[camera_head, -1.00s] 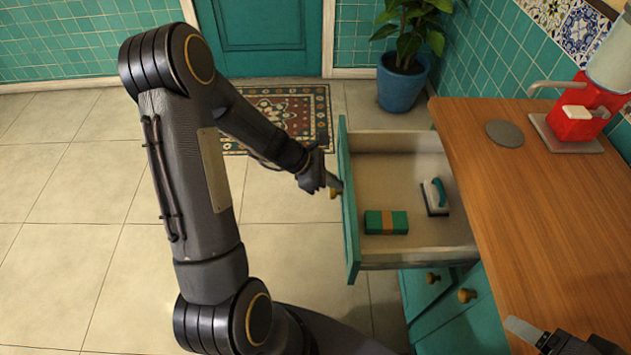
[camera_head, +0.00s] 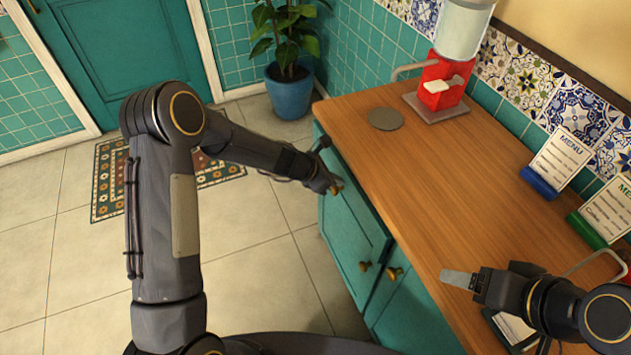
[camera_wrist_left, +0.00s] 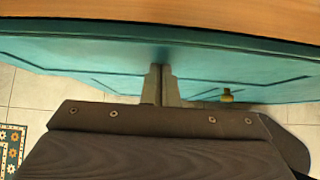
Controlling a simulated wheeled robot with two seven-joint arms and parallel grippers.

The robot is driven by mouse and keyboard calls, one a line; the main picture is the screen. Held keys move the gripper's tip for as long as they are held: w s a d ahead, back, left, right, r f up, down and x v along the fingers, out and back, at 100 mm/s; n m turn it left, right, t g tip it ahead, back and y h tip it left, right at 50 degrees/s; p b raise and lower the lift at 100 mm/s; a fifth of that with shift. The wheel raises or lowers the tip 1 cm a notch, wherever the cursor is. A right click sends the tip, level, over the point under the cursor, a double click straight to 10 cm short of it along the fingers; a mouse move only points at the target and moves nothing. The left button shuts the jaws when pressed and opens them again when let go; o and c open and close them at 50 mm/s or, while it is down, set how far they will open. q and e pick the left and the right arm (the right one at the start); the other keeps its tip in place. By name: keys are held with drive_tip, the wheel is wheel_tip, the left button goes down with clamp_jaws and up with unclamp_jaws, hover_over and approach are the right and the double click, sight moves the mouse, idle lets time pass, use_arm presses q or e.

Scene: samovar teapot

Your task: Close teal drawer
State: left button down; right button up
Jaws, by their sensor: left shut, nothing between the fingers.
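The teal drawer (camera_head: 320,138) sits under the wooden counter's left edge in the head view. Its front lies about flush with the cabinet, and its inside is no longer visible. My left gripper (camera_head: 336,186) is at the drawer front, beside its knob, and partly hides it. In the left wrist view the left fingers (camera_wrist_left: 161,78) are together, empty, with their tips at or very near the teal front (camera_wrist_left: 75,52); contact is hard to confirm. My right gripper (camera_head: 460,279) hangs over the counter, and its finger gap cannot be made out.
The wooden counter (camera_head: 400,180) carries a red dispenser (camera_head: 442,82), a grey disc (camera_head: 385,118) and menu stands (camera_head: 558,160). A cabinet door (camera_head: 352,235) with a brass knob (camera_head: 365,266) is below. A potted plant (camera_head: 290,90) stands behind.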

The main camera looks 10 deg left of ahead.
use_arm(q)
drive_tip(key=shift+w+d, duration=0.3)
drive_tip(key=shift+d, duration=0.2)
drive_tip(key=shift+w+d, duration=0.25)
drive_tip(key=shift+d, duration=0.2)
drive_tip(key=shift+d+r, duration=0.15)
drive_tip(key=shift+w+r+p, duration=0.1)
drive_tip(key=shift+p, duration=0.25)
